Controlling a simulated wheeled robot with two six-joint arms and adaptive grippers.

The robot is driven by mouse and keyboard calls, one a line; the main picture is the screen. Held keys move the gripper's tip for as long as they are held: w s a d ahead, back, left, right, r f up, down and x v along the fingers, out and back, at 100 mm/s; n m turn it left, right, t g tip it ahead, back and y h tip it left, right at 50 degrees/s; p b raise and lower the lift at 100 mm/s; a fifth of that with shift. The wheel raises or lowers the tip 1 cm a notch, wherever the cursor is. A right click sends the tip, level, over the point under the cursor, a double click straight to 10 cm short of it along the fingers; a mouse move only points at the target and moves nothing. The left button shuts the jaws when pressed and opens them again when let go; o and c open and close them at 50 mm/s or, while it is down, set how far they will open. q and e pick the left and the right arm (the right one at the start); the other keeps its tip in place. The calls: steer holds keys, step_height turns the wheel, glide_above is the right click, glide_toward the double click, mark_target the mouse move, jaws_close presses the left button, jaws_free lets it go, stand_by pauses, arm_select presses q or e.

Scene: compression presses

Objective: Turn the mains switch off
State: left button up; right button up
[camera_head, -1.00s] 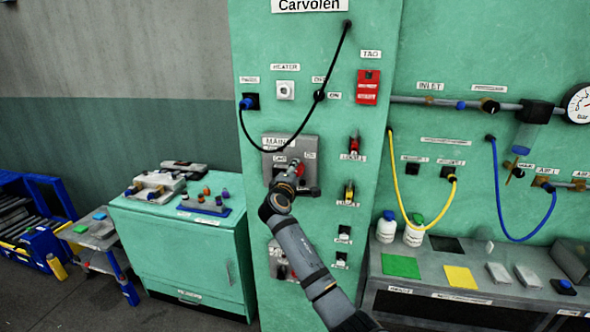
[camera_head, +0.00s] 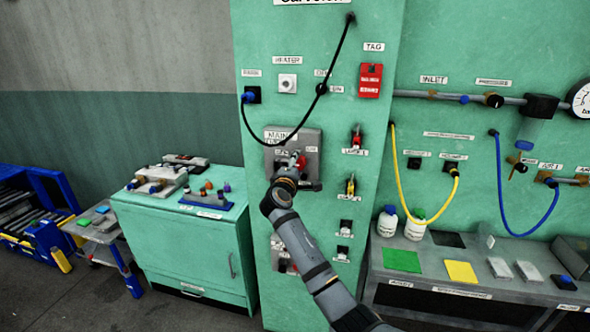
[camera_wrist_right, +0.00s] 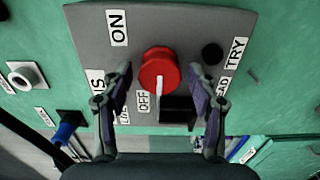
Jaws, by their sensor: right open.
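The mains switch is a red knob (camera_head: 301,161) on a grey panel (camera_head: 311,138) on the green cabinet. In the right wrist view the red knob (camera_wrist_right: 158,70) sits between labels reading ON and OFF. A black block (camera_wrist_right: 178,110) is beside the OFF label. My right gripper (camera_head: 291,168) is in front of the panel and hides part of it. In the right wrist view my right gripper (camera_wrist_right: 159,78) is open, with one finger on each side of the knob and a gap visible on both sides. My left gripper is not in view.
A red tag (camera_head: 370,80) and small lamps are to the right. A bench (camera_head: 455,292) with bottles and coloured pads stands right; a green cupboard (camera_head: 185,245) with parts stands left.

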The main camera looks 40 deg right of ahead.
steer(key=v, duration=1.1)
steer(key=shift+s+a, duration=0.25)
steer(key=shift+s, duration=0.05)
steer(key=w+a+f+n+y, duration=0.1)
steer(key=a+f+y, duration=0.15)
steer(key=f, duration=1.05)
steer(key=w+a+f+n+y, duration=0.15)
steer(key=f+y, duration=0.25)
steer(key=f, duration=0.9)
steer(key=s+a+f+m+g+y, duration=0.15)
steer(key=s+f, duration=0.35)
steer(key=f, duration=0.5)
steer(key=s+a+f+g+y, duration=0.15)
steer(key=s+f, duration=0.35)
steer(key=f, duration=0.5)
steer(key=s+a+f+m+g+y, duration=0.2)
steer(key=s+f+m+g, duration=0.15)
steer(key=s+f, duration=1.25)
steer(key=s+f+m+g, duration=0.2)
steer(key=s+f, duration=0.2)
steer(key=s, duration=0.9)
steer(key=s+f+m+g+y, duration=0.1)
steer(key=s+f, duration=0.4)
steer(key=s, duration=0.9)
steer(key=shift+a+f+m+g, duration=0.2)
steer(key=shift+a+m+g, duration=0.25)
steer(key=shift+m, duration=0.8)
